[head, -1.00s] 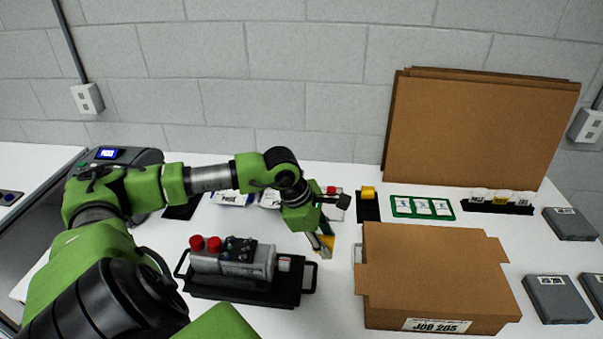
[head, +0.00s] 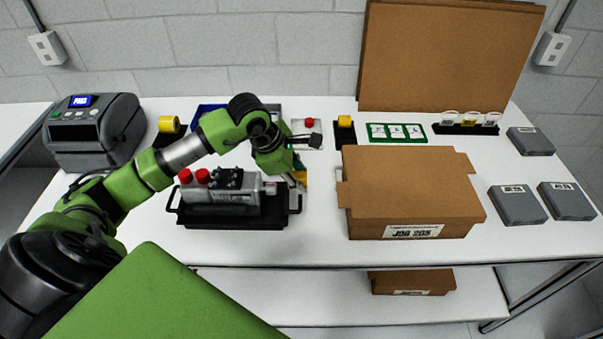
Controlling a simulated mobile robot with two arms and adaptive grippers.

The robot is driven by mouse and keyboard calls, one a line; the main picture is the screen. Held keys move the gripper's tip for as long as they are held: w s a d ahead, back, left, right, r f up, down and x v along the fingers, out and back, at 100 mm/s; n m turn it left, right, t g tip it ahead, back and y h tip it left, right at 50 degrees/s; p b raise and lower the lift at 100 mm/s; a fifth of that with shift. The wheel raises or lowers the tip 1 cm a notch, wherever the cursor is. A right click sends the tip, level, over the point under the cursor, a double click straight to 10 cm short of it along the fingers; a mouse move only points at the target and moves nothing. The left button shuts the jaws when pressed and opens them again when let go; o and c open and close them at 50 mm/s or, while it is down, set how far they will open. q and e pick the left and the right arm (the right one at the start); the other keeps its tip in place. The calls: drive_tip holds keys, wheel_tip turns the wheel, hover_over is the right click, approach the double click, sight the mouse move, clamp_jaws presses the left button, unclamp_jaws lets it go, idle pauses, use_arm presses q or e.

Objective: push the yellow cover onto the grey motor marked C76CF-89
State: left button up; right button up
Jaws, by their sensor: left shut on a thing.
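The grey motor (head: 232,198), with two red caps and black connectors on top, lies on its side in a black tray (head: 240,222). Its marking is too small to read. Its right end points towards my left gripper. My left gripper (head: 296,176) is beside that end, shut on a yellow piece (head: 300,178) that looks like the cover. The piece is small and partly hidden by the gripper. I cannot tell whether it touches the motor. My right gripper is not in view.
A cardboard box (head: 410,200) stands right of the tray, with grey cases (head: 517,205) beyond it. A label printer (head: 93,130) is at the left.

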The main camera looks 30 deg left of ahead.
sight(275, 186)
use_arm(q)
drive_tip(key=shift+s+a+f+b, duration=0.2)
drive_tip(key=shift+f, duration=0.35)
drive_tip(key=shift+s+a+f+b, duration=0.15)
drive_tip(key=shift+a+f+b, duration=0.05)
drive_tip(key=shift+f, duration=0.3)
drive_tip(key=shift+s+a+f+b, duration=0.1)
drive_tip(key=shift+a+f+b, duration=0.1)
drive_tip(key=shift+f, duration=0.25)
drive_tip(key=shift+s+a+f+b, duration=0.1)
drive_tip(key=shift+a+f+b, duration=0.1)
drive_tip(key=shift+f, duration=0.2)
drive_tip(key=shift+s+a+r+b, duration=0.15)
drive_tip(key=shift+s+a+b, duration=0.15)
drive_tip(key=shift+a, duration=0.15)
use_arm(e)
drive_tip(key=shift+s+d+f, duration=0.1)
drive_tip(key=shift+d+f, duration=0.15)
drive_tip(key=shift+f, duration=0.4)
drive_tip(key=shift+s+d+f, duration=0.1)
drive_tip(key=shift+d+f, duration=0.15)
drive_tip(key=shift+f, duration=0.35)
use_arm(q)
drive_tip(key=shift+b, duration=0.3)
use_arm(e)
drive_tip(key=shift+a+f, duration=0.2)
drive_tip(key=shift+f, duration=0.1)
